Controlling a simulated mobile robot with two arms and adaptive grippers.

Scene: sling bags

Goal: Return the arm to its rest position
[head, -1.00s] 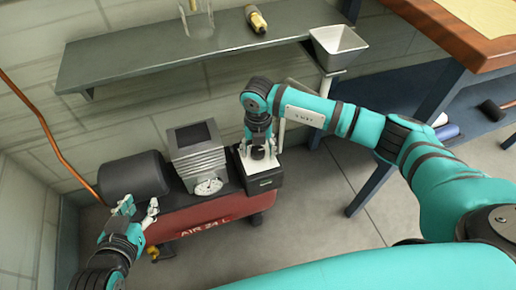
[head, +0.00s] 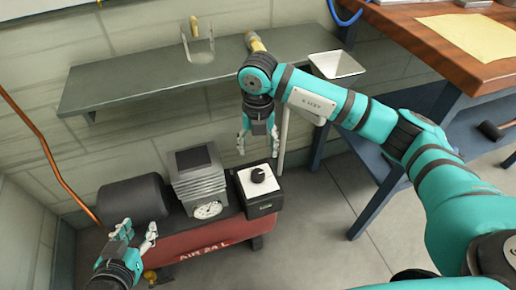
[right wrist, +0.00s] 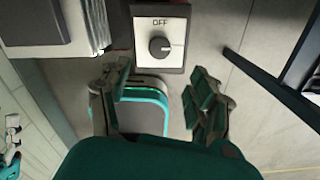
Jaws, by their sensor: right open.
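My right gripper (head: 258,150) is open and empty, in the air above and behind the switch box, apart from it. In the right wrist view its two fingers (right wrist: 157,92) are spread with nothing between them. The switch box (head: 262,188) has a white face with a black round knob (head: 258,174). In the right wrist view the knob (right wrist: 160,47) sits under the word OFF. My left gripper (head: 139,232) is at the lower left, in front of the red tank, with its fingers apart and empty.
The red air compressor (head: 190,243) carries a black cylinder (head: 135,200) and a ribbed grey block with a gauge (head: 207,210). A wall shelf (head: 140,80) and a pale bin (head: 336,64) are above. A wooden-topped bench (head: 440,45) stands right. Floor is clear at centre right.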

